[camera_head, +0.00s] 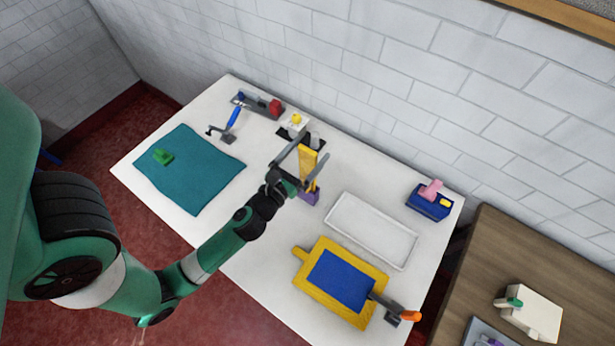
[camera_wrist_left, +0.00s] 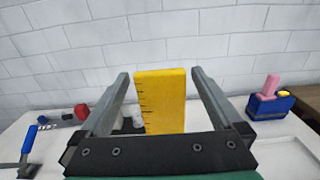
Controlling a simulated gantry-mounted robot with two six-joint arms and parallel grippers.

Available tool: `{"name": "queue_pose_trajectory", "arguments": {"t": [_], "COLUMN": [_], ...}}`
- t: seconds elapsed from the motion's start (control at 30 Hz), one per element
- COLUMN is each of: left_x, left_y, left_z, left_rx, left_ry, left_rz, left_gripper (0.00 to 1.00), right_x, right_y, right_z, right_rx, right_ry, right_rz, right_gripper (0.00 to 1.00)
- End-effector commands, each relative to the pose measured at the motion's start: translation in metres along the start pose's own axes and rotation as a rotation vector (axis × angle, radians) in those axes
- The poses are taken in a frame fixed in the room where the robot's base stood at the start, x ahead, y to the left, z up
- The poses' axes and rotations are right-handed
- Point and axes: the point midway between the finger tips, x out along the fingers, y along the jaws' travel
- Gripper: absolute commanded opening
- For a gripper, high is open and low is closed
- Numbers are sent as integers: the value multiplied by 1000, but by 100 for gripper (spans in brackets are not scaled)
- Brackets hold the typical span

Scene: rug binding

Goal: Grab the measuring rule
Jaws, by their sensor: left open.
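The measuring rule is a yellow strip (camera_head: 307,161) with dark tick marks. It stands upright near the back middle of the white table, above a small purple base (camera_head: 309,195). In the left wrist view the rule (camera_wrist_left: 162,100) stands between my two fingers, with a gap on each side. My left gripper (camera_head: 302,154) is open around the rule; its fingertips in the wrist view (camera_wrist_left: 160,75) reach to about the rule's top edge. The rule's lower end is hidden by the gripper body in the wrist view. My right gripper is in neither view.
A white tray (camera_head: 333,214) lies right of the rule, with a yellow-framed blue board (camera_head: 342,277) in front. A teal cloth (camera_head: 195,185) lies left. Behind are a blue-handled tool (camera_head: 233,117) and small dark-based items (camera_head: 292,127). A blue box (camera_head: 425,206) stands right. The wall is close behind.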

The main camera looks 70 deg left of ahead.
Motion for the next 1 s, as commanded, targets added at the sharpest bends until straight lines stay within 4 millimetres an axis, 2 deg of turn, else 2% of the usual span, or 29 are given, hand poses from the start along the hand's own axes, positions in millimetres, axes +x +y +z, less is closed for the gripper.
{"name": "queue_pose_trajectory", "arguments": {"t": [0.13,0.4,0.9,0.97,1.0], "left_x": [24,28,28,28,28], "left_y": [0,0,0,0,0], "left_z": [1,-1,-1,-1,-1], "left_rx": [-1,0,0,0,0], "left_ry": [-2,0,0,0,0], "left_rz": [1,0,0,0,0], "left_gripper": [100,100,10,0,0], "right_x": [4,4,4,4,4], "right_y": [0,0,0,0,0], "right_z": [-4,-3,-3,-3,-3], "right_rx": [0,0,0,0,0], "right_ry": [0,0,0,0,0], "right_rz": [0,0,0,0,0], "right_gripper": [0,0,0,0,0]}}
